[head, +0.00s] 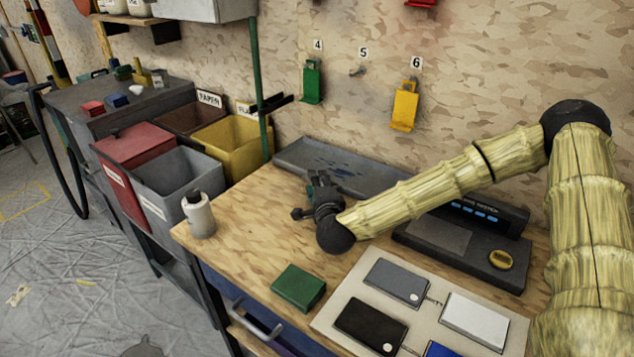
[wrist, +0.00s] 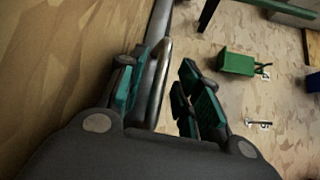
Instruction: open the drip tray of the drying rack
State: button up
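The grey drip tray (head: 292,152) is a long, low tray at the back of the bench against the wall, with dark blue marks inside it. My gripper (head: 320,180) is at its front edge, near the middle. In the wrist view, a pale metal bar (wrist: 158,80), which looks like the tray's handle, runs between the teal finger pads of my gripper (wrist: 162,95). The left finger is close to the bar; a gap shows on the right side. The fingers are open. Whether either finger touches the bar cannot be told. My gripper hides part of the tray's front.
A black device (head: 455,245) stands right of my gripper. A green box (head: 298,288) and a board with several flat cases (head: 340,318) lie in front. A white bottle (head: 199,215) stands at the left corner. A green post (head: 256,90) rises at the tray's left.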

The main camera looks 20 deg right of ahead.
aim_at(308, 201)
jog(key=shift+w+f, duration=0.1)
jog(key=shift+w, duration=0.35)
grip_shut()
jog(key=shift+s, duration=0.1)
jog(key=s+a, duration=0.2)
jog(key=a, duration=0.1)
jog(key=shift+s+a, duration=0.15)
jog(key=shift+s, duration=0.1)
grip_release()
